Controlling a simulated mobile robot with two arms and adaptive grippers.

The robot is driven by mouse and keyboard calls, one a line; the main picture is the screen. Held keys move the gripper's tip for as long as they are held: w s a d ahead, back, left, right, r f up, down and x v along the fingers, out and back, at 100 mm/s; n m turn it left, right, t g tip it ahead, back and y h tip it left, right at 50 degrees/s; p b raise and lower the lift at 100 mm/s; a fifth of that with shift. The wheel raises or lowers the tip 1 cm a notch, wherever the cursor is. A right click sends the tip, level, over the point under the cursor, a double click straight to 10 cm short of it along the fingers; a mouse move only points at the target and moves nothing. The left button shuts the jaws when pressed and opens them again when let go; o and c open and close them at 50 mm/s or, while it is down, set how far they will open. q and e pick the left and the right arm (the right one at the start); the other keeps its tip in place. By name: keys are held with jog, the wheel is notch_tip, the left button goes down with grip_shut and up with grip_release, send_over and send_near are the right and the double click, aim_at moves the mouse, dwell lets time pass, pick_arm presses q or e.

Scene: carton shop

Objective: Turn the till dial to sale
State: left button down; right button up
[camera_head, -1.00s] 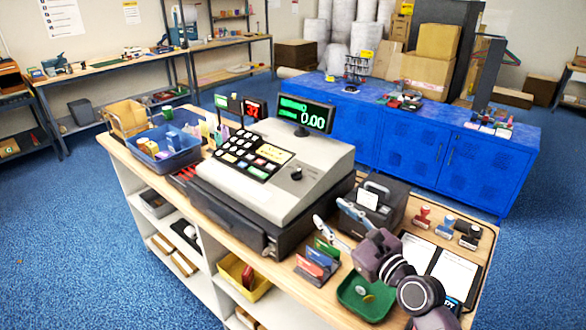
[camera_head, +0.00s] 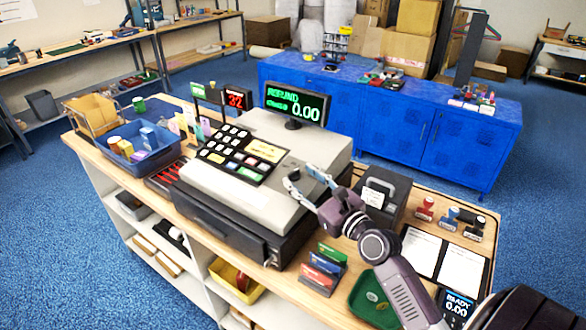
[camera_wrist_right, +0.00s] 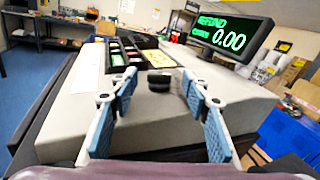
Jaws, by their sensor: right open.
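The till (camera_head: 240,185) stands on the counter, with a keypad and a green-lit display (camera_head: 296,104) that reads REFUND and 0.00. Its black dial (camera_wrist_right: 159,80) shows in the right wrist view on the grey top, between the two fingers and a little beyond their tips. My left gripper is not in view.
A dark printer box (camera_head: 383,197) stands right of the till, near stamps (camera_head: 447,217) and a clipboard (camera_head: 434,252). Card holders (camera_head: 322,270) and a green tray (camera_head: 371,300) lie in front. A blue bin (camera_head: 145,150) is at the left.

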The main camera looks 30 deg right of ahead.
aim_at(294, 173)
jog(key=w, duration=0.3)
jog(key=shift+w+a+f+p, duration=0.15)
jog(key=shift+w+p, duration=0.15)
jog(key=shift+w, duration=0.25)
jog(key=c, duration=1.2)
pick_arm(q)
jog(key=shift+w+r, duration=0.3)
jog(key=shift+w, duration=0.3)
pick_arm(e)
jog(key=shift+o, duration=0.2)
